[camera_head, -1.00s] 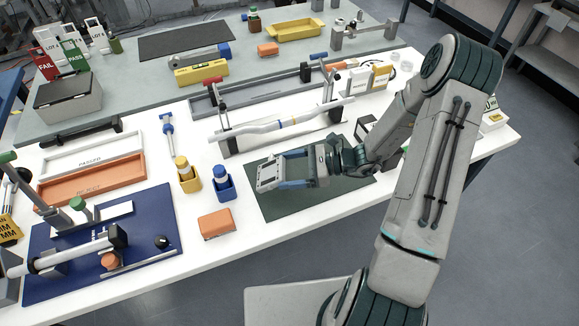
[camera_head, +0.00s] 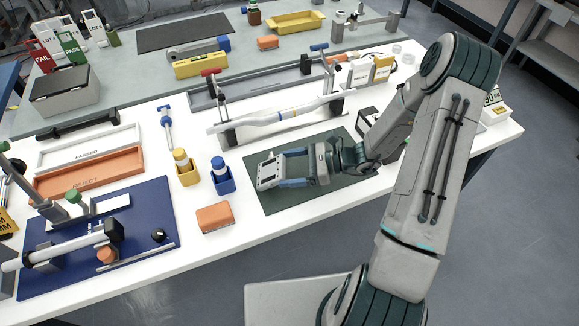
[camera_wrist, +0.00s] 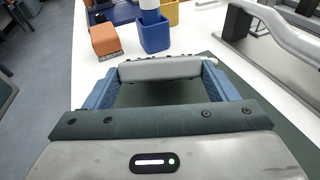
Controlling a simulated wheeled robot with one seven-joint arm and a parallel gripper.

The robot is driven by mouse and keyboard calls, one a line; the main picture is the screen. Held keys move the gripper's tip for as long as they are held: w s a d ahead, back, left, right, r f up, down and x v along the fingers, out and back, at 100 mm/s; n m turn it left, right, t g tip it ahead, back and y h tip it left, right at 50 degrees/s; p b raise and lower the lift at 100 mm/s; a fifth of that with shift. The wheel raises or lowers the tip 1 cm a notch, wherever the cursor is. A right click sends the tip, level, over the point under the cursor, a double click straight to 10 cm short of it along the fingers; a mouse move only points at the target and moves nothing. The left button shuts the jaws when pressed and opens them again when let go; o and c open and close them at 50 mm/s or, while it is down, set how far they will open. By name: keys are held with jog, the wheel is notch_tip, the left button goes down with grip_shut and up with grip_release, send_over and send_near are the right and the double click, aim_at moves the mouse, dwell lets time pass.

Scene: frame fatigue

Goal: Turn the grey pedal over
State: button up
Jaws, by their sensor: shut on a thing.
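The grey pedal (camera_head: 268,172) is held at the end of my gripper (camera_head: 272,170), above or on the dark green mat (camera_head: 272,201); I cannot tell whether it touches the mat. In the wrist view the pedal (camera_wrist: 160,69) lies crosswise between the two blue fingers (camera_wrist: 160,78), which press on its two ends. Small dark studs show along its far edge. Its underside is hidden from both views.
An orange block (camera_head: 215,218) and a blue cup with a bottle (camera_head: 223,180) stand left of the mat. A yellow cup (camera_head: 188,176) is beside it. A stand with a white bent tube (camera_head: 275,124) is behind the mat. The mat's front is clear.

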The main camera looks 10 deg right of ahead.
jog(key=shift+f+b, duration=0.4)
jog(key=shift+f, duration=0.2)
jog(key=o, duration=1.4)
jog(key=shift+c, duration=0.2)
jog(key=b+v, duration=0.1)
jog(key=v, duration=1.3)
jog(key=shift+b, duration=0.4)
jog(key=shift+a, duration=0.1)
jog(key=shift+s+a+r+n+g, duration=0.2)
jog(key=shift+a+r+n+g, duration=0.05)
jog(key=shift+r+n+g, duration=0.05)
jog(key=s+a+r+n+t+h, duration=0.2)
jog(key=s+a+r+n+h, duration=0.2)
jog(key=s+r+n+h, duration=1.1)
jog(key=n, duration=0.3)
jog(key=shift+r+n, duration=0.2)
jog(key=shift+n, duration=0.1)
